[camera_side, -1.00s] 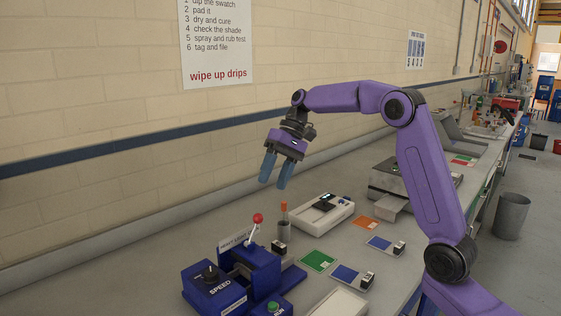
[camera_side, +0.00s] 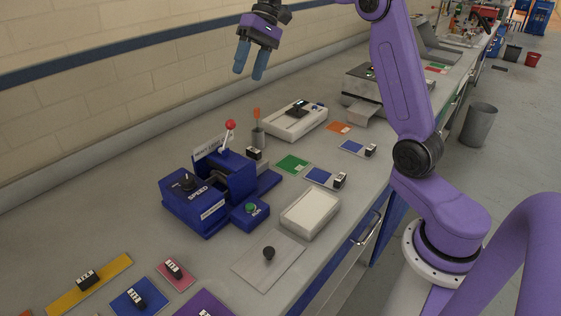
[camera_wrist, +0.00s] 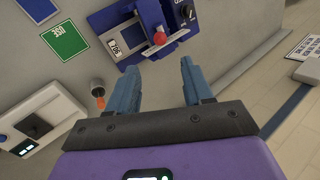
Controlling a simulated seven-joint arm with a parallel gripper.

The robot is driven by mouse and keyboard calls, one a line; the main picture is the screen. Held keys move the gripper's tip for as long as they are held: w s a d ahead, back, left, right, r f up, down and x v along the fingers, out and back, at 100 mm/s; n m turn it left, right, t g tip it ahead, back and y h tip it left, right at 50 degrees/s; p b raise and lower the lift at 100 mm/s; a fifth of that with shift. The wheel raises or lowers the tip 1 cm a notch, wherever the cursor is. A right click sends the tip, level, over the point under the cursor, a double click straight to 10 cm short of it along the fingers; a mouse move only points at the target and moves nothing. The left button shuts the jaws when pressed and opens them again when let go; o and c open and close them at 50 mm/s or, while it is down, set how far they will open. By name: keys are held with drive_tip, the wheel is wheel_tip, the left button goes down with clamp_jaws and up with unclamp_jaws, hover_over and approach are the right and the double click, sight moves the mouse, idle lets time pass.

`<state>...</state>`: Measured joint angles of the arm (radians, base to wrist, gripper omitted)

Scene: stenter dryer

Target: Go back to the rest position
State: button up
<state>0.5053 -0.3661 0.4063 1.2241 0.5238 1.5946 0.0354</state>
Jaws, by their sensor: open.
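My gripper (camera_side: 251,63) is open and empty, its two blue fingers apart and pointing down, high above the back of the bench near the wall. In the wrist view the fingers of my gripper (camera_wrist: 157,88) have nothing between them. Beyond them is the blue machine (camera_wrist: 135,30) with a red-knobbed lever (camera_wrist: 160,38). In the side view this blue machine (camera_side: 203,203) stands on the bench, below and to the left of my gripper.
A white device (camera_side: 296,122) and a small cup with an orange-tipped stick (camera_side: 258,135) stand behind the blue machine. Green (camera_side: 292,164) and blue (camera_side: 322,178) swatches lie nearby.

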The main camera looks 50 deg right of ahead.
drive_tip(key=s+a+f+n+g+h, duration=0.1)
drive_tip(key=s+a+f+n+h, duration=0.15)
drive_tip(key=s+a, duration=0.5)
drive_tip(key=s+a+f+n+g+h, duration=0.1)
drive_tip(key=s+a+f+n, duration=0.3)
drive_tip(key=s, duration=0.6)
drive_tip(key=s+d+f+n+t+h, duration=0.1)
drive_tip(key=s+f+n, duration=0.3)
drive_tip(key=s, duration=0.5)
drive_tip(key=s+d+f+n+t+h, duration=0.1)
drive_tip(key=s+d+f+n, duration=0.2)
drive_tip(key=s, duration=0.6)
drive_tip(key=shift+s+f+n, duration=0.15)
drive_tip(key=shift+f+n, duration=0.4)
drive_tip(key=shift+n, duration=0.1)
